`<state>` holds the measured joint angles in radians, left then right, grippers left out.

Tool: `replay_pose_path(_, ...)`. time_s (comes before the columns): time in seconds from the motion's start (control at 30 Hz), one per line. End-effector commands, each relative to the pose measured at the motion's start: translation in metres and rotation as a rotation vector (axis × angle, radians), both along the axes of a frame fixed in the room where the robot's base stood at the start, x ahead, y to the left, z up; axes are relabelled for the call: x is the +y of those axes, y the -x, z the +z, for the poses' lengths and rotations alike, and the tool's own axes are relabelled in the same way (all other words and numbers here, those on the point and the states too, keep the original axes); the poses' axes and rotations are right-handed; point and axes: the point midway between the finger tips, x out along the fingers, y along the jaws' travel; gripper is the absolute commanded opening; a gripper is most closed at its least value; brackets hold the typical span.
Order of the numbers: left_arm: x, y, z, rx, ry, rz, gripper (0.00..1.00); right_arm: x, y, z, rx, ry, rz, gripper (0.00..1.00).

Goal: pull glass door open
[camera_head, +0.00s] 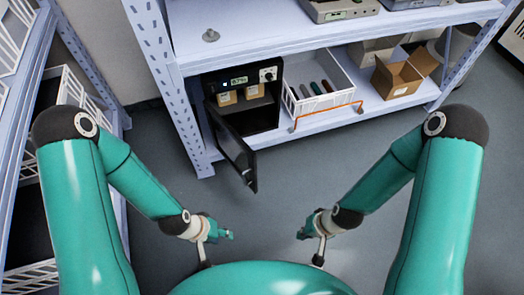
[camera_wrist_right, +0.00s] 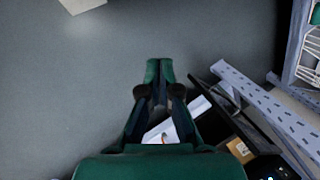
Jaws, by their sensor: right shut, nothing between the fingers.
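A black cabinet (camera_head: 262,88) with a small display and a knob stands on the lower shelf, with small boxes inside. Its dark glass door (camera_head: 232,150) is hinged at the left side and stands swung outward, past the shelf's front edge. My left gripper (camera_head: 229,235) is in front of the door, apart from it and lower in the head view; its fingers are too small to judge. My right gripper (camera_head: 301,234) is shut and empty, to the right of the door and clear of it. It also shows in the right wrist view (camera_wrist_right: 158,72), with a dark panel, probably the door, to its right.
The shelf unit (camera_head: 190,120) has a post left of the cabinet. A white basket (camera_head: 345,103) with several items, an orange handle bar (camera_head: 325,112) and an open cardboard box (camera_head: 397,78) are right of the cabinet. Another rack stands far left. The grey floor (camera_head: 300,180) in front is free.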

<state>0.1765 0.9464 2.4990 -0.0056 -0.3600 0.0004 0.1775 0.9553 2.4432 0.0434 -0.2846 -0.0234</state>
Motion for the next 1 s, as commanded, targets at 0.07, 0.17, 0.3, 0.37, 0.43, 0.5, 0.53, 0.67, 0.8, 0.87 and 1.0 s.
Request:
replay_pose_path(0.07, 0.000, 0.000, -0.020, 0.000, 0.000, 0.000, 0.40, -0.002, -0.013, -0.028, 0.039, 0.001, -0.013, 0.00)
replay_pose_path(0.17, 0.000, 0.000, -0.044, 0.000, 0.000, 0.000, 0.40, -0.005, -0.035, -0.061, 0.119, -0.028, -0.047, 0.00)
replay_pose_path(0.3, 0.000, 0.000, -0.086, 0.000, 0.000, 0.000, 0.40, 0.004, -0.086, -0.097, 0.220, -0.195, -0.108, 0.00)
replay_pose_path(0.37, 0.000, 0.000, -0.104, 0.000, 0.000, 0.000, 0.40, 0.012, -0.117, -0.102, 0.234, -0.312, -0.128, 0.00)
replay_pose_path(0.43, 0.000, 0.000, -0.124, 0.000, 0.000, 0.000, 0.40, 0.020, -0.156, -0.098, 0.222, -0.473, -0.139, 0.00)
replay_pose_path(0.5, 0.000, 0.000, -0.142, 0.000, 0.000, 0.000, 0.40, 0.024, -0.194, -0.085, 0.171, -0.642, -0.131, 0.00)
replay_pose_path(0.53, 0.000, 0.000, -0.149, 0.000, 0.000, 0.000, 0.40, 0.024, -0.210, -0.077, 0.142, -0.713, -0.123, 0.00)
replay_pose_path(0.67, 0.000, 0.000, -0.173, 0.000, 0.000, 0.000, 0.40, 0.016, -0.261, -0.035, -0.013, -0.975, -0.062, 0.00)
replay_pose_path(0.8, 0.000, 0.000, -0.186, 0.000, 0.000, 0.000, 0.40, 0.002, -0.286, 0.003, -0.157, -1.147, 0.008, 0.00)
replay_pose_path(0.87, 0.000, 0.000, -0.188, 0.000, 0.000, 0.000, 0.40, -0.001, -0.291, 0.013, -0.194, -1.186, 0.029, 0.00)
replay_pose_path(1.0, 0.000, 0.000, -0.190, 0.000, 0.000, 0.000, 0.40, 0.001, -0.294, 0.024, -0.227, -1.223, 0.050, 0.00)
